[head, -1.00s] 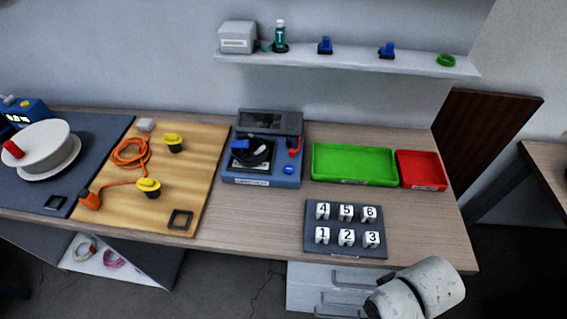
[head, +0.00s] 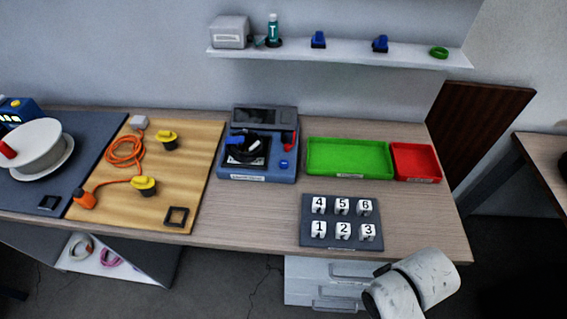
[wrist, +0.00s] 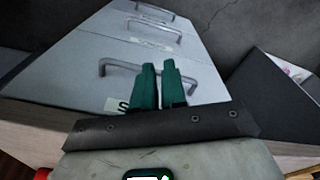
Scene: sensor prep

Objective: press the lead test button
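The blue tester (head: 257,173) stands at the back middle of the bench in the head view. It has a dark screen at its back, a coiled black lead, a blue clip (head: 236,140) and a red clip (head: 288,142). A small round blue button (head: 284,164), which looks like the lead test button, sits at its front right corner. My gripper (wrist: 160,66) shows only in the wrist view. Its two teal fingers are together with nothing visible between them, over the drawer unit's front. It is far from the tester.
A dark block with numbered white pieces (head: 342,230) lies in front of the green tray (head: 349,174) and red tray (head: 416,179). A wooden board (head: 200,155) with an orange cord is left of the tester. Drawers (head: 310,275) stand under the bench; a shelf (head: 350,55) hangs above.

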